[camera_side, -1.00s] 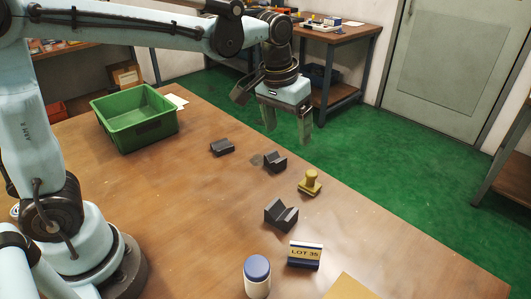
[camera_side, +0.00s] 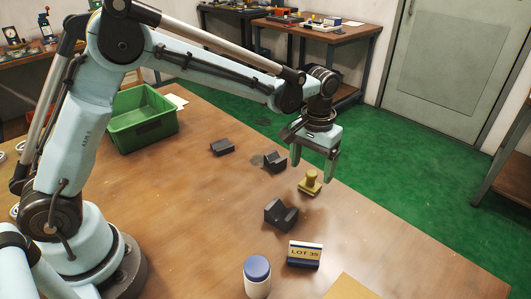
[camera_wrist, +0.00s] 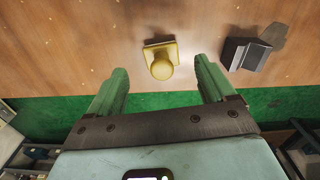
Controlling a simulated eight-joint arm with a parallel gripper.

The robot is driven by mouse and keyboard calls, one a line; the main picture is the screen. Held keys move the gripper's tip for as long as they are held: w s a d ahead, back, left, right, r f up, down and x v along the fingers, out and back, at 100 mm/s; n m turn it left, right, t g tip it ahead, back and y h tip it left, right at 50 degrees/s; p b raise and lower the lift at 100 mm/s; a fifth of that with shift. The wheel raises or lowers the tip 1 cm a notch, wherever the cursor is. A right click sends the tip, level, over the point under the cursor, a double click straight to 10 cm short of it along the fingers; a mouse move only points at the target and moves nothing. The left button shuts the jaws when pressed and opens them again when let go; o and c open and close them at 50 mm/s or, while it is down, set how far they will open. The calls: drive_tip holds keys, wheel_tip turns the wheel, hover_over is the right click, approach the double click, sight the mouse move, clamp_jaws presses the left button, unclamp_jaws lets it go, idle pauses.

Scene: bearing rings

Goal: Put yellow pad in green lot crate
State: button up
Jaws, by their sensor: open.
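The yellow pad (camera_side: 310,184), a square base with a round knob on top, stands upright on the wooden table near its far right edge. My gripper (camera_side: 315,167) is open and empty, just above and beside the pad in the side view. In the wrist view the pad (camera_wrist: 161,60) lies ahead of and roughly between my two open fingers (camera_wrist: 160,75), not touching them as far as I can tell. The green lot crate (camera_side: 143,128) stands at the back left of the table; its visible inside looks empty.
Dark grey V-shaped blocks stand left of the pad (camera_side: 275,161), in front of it (camera_side: 281,214) and farther back (camera_side: 222,147). A "LOT 35" sign (camera_side: 305,254) and a blue-capped jar (camera_side: 257,275) are at the front. The table's middle is largely clear.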

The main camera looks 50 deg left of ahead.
sight(312, 172)
drive_tip(key=shift+w+a+f, duration=0.1)
drive_tip(key=shift+w+f, duration=0.1)
drive_tip(key=shift+f, duration=1.2)
drive_tip(key=shift+w+f, duration=0.15)
drive_tip(key=shift+f, duration=1.2)
drive_tip(key=c, duration=1.2)
